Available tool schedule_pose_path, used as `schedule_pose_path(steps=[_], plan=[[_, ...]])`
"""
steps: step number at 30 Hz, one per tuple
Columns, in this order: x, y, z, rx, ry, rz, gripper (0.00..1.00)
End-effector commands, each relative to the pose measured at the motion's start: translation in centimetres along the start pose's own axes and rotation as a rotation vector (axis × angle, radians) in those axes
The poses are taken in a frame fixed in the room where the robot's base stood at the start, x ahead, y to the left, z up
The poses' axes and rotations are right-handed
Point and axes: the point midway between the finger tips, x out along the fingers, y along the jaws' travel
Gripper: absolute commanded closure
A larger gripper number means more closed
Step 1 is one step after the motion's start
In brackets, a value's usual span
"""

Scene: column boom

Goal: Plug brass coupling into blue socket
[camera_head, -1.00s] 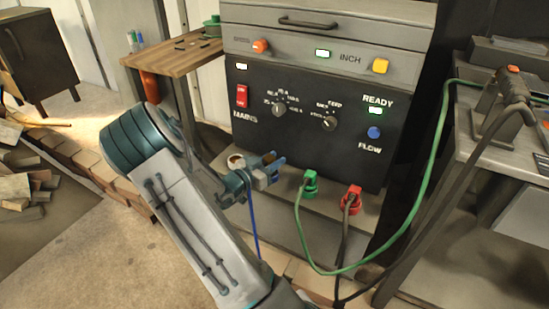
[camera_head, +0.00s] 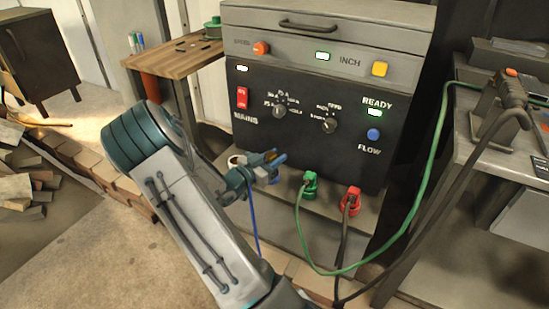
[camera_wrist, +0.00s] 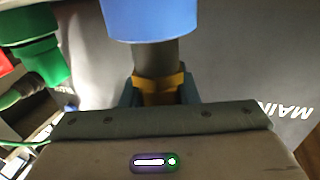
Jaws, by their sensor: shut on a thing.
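My gripper (camera_wrist: 160,90) is shut on the brass coupling (camera_wrist: 159,80), whose yellow band shows between the fingers in the wrist view. A dark grey cylinder runs from the band up to the blue socket (camera_wrist: 150,18) and meets its lower rim. I cannot tell how far it is inside. In the head view my gripper (camera_head: 262,173) is at the lower left of the black panel, close against the blue socket (camera_head: 276,159). The coupling is mostly hidden there by the gripper. A blue hose (camera_head: 254,220) hangs down below the gripper.
A green plug (camera_head: 309,184) and a red plug (camera_head: 350,200) with hoses sit right of my gripper, low on the panel (camera_head: 300,115). The green hose (camera_head: 424,190) loops to the right bench. A wooden side table (camera_head: 175,57) stands behind my arm.

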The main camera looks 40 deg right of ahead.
Motion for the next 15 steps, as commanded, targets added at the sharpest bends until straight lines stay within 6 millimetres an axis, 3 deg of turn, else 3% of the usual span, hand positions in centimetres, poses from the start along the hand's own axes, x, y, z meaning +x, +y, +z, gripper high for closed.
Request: schedule_pose_path(steps=[15], plan=[[-0.13,-0.07,-0.77,-0.001,-0.001,-0.002,1.0]])
